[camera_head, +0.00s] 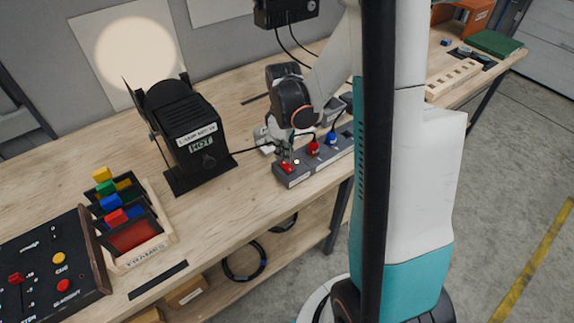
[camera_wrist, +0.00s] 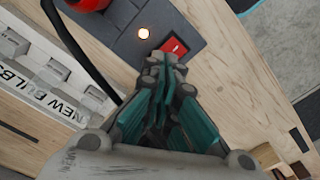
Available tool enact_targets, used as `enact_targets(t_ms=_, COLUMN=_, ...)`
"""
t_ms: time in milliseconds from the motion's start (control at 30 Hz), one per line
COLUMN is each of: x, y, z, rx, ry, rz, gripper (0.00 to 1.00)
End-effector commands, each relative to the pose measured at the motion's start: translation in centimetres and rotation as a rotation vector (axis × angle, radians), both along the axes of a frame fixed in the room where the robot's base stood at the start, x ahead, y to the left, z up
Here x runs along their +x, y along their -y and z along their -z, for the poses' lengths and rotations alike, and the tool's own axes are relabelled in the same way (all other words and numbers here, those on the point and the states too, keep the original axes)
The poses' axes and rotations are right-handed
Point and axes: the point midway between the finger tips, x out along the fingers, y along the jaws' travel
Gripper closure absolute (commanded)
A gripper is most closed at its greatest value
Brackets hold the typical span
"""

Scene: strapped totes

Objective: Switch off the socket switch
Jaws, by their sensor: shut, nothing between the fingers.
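The socket strip is a dark grey block (camera_head: 322,160) on the workbench, with red and blue plugs in it. Its red rocker switch (camera_head: 287,168) is at the near left end. In the wrist view the switch (camera_wrist: 174,46) shows just past my fingertips, beside a small glowing light (camera_wrist: 143,33). My gripper (camera_head: 286,156) is shut and empty, pointing down over the switch end of the strip. In the wrist view its fingertips (camera_wrist: 168,64) are at the switch's near edge and partly overlap it. I cannot tell whether they touch it.
A black lamp projector labelled HOT (camera_head: 195,140) stands left of the strip, its cable running towards it. A wooden tray of coloured slides (camera_head: 160,240) and a black control box (camera_head: 85,265) are further left. A NEW BULBS box (camera_wrist: 45,75) lies close beside my gripper.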

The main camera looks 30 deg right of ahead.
Motion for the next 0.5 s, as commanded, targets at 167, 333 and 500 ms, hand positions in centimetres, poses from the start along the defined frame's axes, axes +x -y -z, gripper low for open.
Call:
enact_targets(t_ms=167, x=0.00, y=0.00, z=0.26, rx=0.000, ry=0.000, rz=0.000, gripper=1.00)
enact_targets(t_ms=333, x=0.00, y=0.00, z=0.50, rx=0.000, ry=0.000, rz=0.000, gripper=1.00)
enact_targets(t_ms=500, x=0.00, y=0.00, z=0.73, rx=0.000, ry=0.000, rz=0.000, gripper=1.00)
